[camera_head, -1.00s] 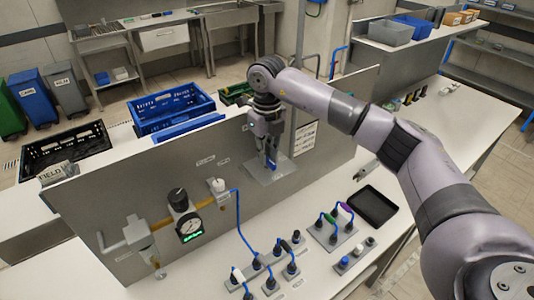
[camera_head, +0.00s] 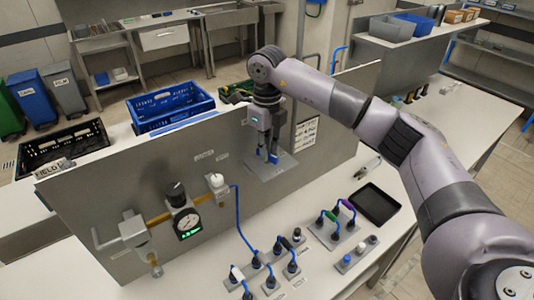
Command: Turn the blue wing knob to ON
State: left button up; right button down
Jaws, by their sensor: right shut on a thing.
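The blue wing knob (camera_head: 274,158) sits on a grey plate (camera_head: 284,168) on the upright panel, right of the panel's middle. My right gripper (camera_head: 268,155) reaches down to it from above, with its fingers shut on the knob. The fingers hide part of the knob, and I cannot read any ON mark or tell its exact angle. My left gripper is not in this view.
The upright panel (camera_head: 110,190) carries a gauge (camera_head: 187,224) and a white-capped fitting (camera_head: 217,186) with a blue cable. Several plugs and sockets, a row of buttons (camera_head: 360,250) and a black tray (camera_head: 376,204) lie on the table. Blue and black crates stand behind.

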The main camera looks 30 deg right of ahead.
jog(key=n+b, duration=0.2)
jog(key=n, duration=0.1)
jog(key=shift+f+n, duration=0.1)
jog(key=shift+n, duration=0.2)
jog(key=n+b, duration=0.1)
jog(key=n, duration=0.2)
jog(key=shift+n+b, duration=0.3)
jog(key=shift+b, duration=0.05)
jog(key=n+b, duration=0.1)
jog(key=n, duration=0.2)
jog(key=shift+n, duration=0.3)
jog(key=shift+n+b, duration=0.3)
jog(key=shift+n, duration=1.6)
jog(key=shift+r, duration=0.2)
jog(key=c, duration=1.6)
grip_release()
jog(key=shift+f, duration=0.1)
notch_tip(320, 180, up, 12)
